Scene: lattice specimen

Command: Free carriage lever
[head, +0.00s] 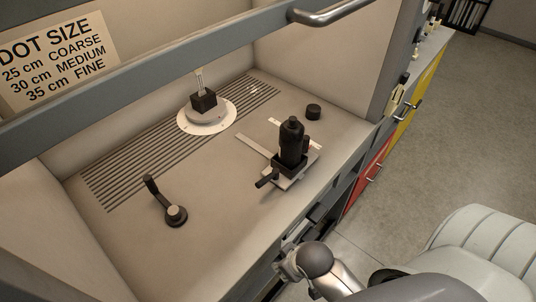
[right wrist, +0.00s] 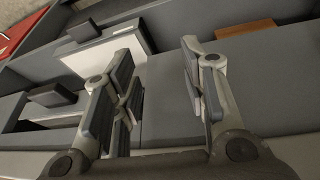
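A carriage (head: 290,150) with an upright black barrel stands on the hood floor, right of centre in the head view. A small black lever (head: 267,179) sticks out at its lower left. I cannot tell whether the lever is locked or free. My right gripper (right wrist: 160,88) shows in the right wrist view with its fingers apart and nothing between them. In the head view my right arm is at the bottom, below the hood's front edge and apart from the carriage. My left gripper is not in view.
A black crank (head: 174,214) stands at the left of the hood floor. A dark block (head: 203,100) with a clear piece on top sits on a round plate (head: 225,121). A black knob (head: 313,111) is behind the carriage. The hood's sash bar (head: 170,70) crosses above.

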